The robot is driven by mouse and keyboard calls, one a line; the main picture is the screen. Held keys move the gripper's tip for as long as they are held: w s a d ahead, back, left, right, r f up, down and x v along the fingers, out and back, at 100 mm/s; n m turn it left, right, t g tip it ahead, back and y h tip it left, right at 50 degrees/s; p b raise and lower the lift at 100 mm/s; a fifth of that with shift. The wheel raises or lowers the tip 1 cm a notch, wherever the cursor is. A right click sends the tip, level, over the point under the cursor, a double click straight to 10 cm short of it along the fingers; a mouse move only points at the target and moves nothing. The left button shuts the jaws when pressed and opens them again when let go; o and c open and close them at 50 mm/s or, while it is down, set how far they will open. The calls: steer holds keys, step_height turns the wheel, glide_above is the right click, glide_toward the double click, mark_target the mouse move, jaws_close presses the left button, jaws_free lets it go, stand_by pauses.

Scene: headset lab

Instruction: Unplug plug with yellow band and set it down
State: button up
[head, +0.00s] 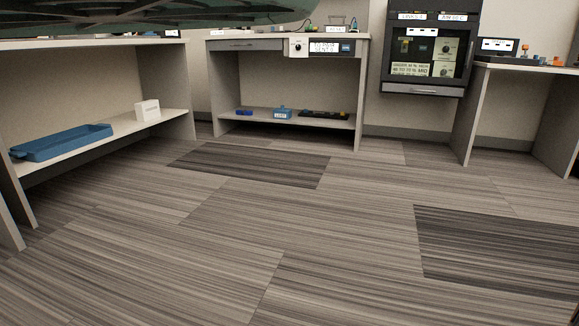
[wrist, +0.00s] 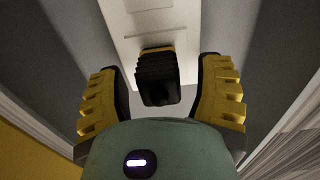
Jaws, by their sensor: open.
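The plug with the yellow band (wrist: 157,82) shows in the wrist view as a ribbed black body, with a thin yellow strip at its far end. That end meets a pale panel (wrist: 150,20) and appears seated in it; the contact itself is hidden. My gripper (wrist: 162,68) is open, with one yellow-and-black finger on each side of the plug. Gaps show between the plug and both fingers. Neither the plug nor my gripper can be made out in the head view.
A left bench has a blue tray (head: 62,143) and a white box (head: 147,110) on its lower shelf. The middle bench (head: 222,44) holds small items. A dark wall cabinet (head: 423,89) hangs beside the right bench (head: 545,68). The striped floor (head: 300,220) is clear.

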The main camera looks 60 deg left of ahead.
step_height(320, 180, down, 2)
steer(key=shift+f+b, duration=0.1)
steer(key=shift+b, duration=0.4)
stand_by(0.9)
jaws_close()
stand_by(0.7)
steer(key=shift+p, duration=0.3)
steer(key=shift+r+p, duration=2.95)
steer(key=shift+r, duration=0.15)
